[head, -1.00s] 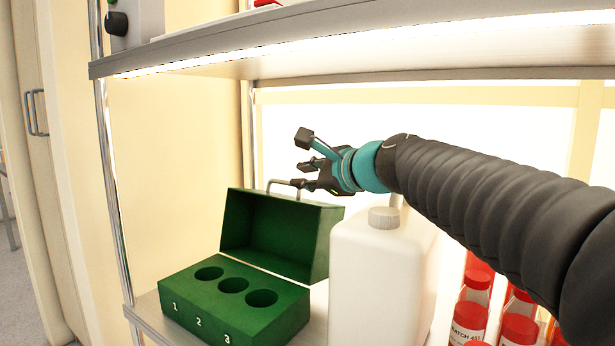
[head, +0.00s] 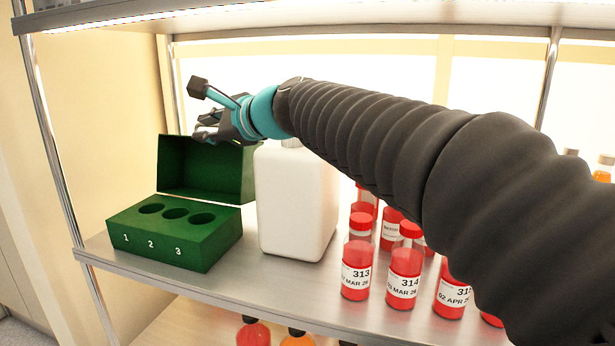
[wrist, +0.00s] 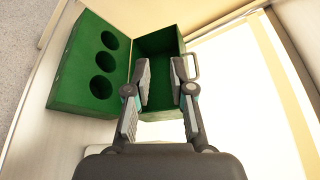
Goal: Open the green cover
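The green cover (head: 205,170) stands hinged open at the back of the green box (head: 175,235), its hollow inside facing forward. The box has three round empty holes marked 1, 2 and 3. In the wrist view the cover (wrist: 160,60) has a metal handle (wrist: 192,65) on its outer edge. My gripper (head: 203,108) is above the cover's top edge in the head view. In the wrist view its fingers (wrist: 160,85) are apart with nothing visible between them, in front of the cover. The handle is beside the right finger. In the head view the handle is hidden behind my gripper.
A white jug (head: 297,205) stands right beside the green box, under my arm. Several red labelled bottles (head: 357,262) stand to its right. An upper shelf (head: 300,15) is above my arm. Shelf space in front of the jug is free.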

